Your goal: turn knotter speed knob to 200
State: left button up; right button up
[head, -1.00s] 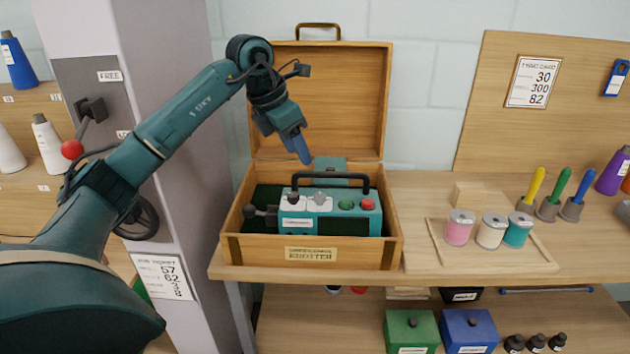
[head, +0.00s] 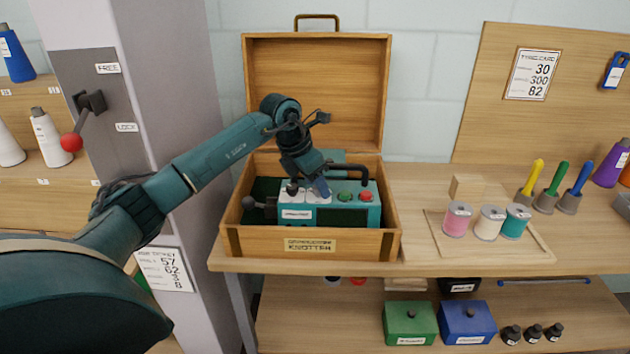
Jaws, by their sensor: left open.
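The teal knotter (head: 355,212) sits inside an open wooden case (head: 290,244) on the bench. Its top panel has white label plates, a green button (head: 345,196) and a red button (head: 365,196). A dark knob (head: 292,187) shows at the left of the panel. My left gripper (head: 320,190) is open and points down at the panel's middle, over the right white plate. The gripper hides what is on that plate, and I cannot tell if the fingers touch a knob. My right gripper is not in view.
The black carry handle (head: 354,168) arches over the knotter near my gripper. The case lid (head: 316,92) stands open behind. A tray with pink, cream and teal spools (head: 490,226) lies to the right.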

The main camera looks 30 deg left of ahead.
pick_arm(q)
jog(key=shift+c, duration=0.3)
jog(key=c, duration=0.9)
jog(key=shift+c, duration=0.2)
jog(key=shift+n, duration=0.3)
jog(key=n, duration=0.1)
jog(key=n+y, duration=0.1)
jog(key=n, duration=0.1)
jog(key=n+p, duration=0.1)
jog(key=shift+d+t+y, duration=0.25)
jog(key=shift+t+y, duration=0.05)
jog(key=shift+y, duration=0.1)
jog(key=n+y, duration=0.1)
jog(key=n, duration=0.4)
jog(key=shift+d+y, duration=0.15)
jog(key=shift+y, duration=0.25)
jog(key=shift+n, duration=0.3)
jog(key=o, duration=1)
